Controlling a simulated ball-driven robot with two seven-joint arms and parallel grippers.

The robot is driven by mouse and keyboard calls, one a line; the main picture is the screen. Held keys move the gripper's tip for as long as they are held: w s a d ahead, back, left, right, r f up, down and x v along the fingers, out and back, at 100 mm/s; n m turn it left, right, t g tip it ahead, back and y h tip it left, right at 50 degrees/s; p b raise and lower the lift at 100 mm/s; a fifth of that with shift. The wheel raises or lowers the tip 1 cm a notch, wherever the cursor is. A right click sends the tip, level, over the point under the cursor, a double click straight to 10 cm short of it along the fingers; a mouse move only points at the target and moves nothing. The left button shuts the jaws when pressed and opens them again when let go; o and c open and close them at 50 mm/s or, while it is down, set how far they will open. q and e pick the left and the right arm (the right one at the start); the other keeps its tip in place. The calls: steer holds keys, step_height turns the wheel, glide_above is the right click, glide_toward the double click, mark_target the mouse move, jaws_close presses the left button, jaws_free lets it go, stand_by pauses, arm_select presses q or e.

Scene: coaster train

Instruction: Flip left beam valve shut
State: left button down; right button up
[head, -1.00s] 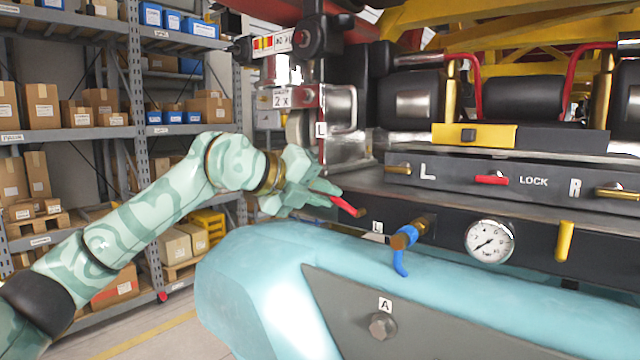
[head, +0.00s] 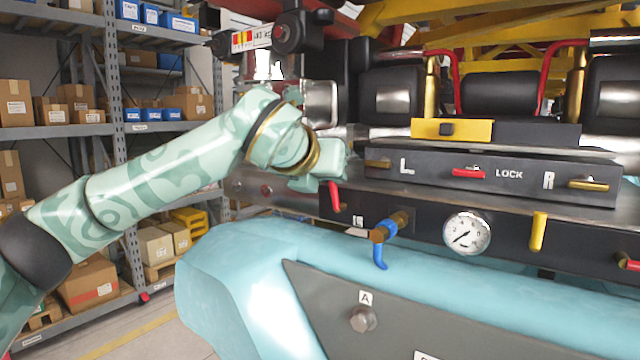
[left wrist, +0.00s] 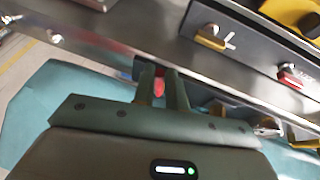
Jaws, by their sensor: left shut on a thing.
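The left beam valve's red lever (head: 335,199) is on the dark front beam (head: 455,208), left of a small L label (head: 358,221). It stands nearly upright. My left gripper (head: 328,184) is shut on the lever's upper end. In the left wrist view, the two fingers (left wrist: 160,92) are close together with the red lever (left wrist: 159,88) between them. The fingers hide part of the lever there. My right gripper is in neither view.
A blue-handled brass valve (head: 381,257) sits close to the right of the lever. A pressure gauge (head: 467,233) and a yellow handle (head: 538,231) are farther right. The L/R lock panel (head: 520,176) is above. The teal nose (head: 225,275) bulges out below.

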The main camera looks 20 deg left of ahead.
arm_select(q)
steer(key=shift+s+d+f+m+t+y+b, duration=0.1)
steer(key=shift+s+d+m+t+y+b, duration=0.1)
steer(key=shift+d+m+y+b, duration=0.2)
steer(key=shift+s+d+f+m+t+y+b, duration=0.1)
steer(key=shift+d+m+t+y+b, duration=0.15)
steer(key=shift+m+b, duration=0.2)
steer(key=shift+d, duration=0.1)
steer(key=c, duration=1.4)
jaws_free()
steer(key=shift+r, duration=0.15)
steer(key=b+v, duration=0.1)
steer(key=v, duration=1.5)
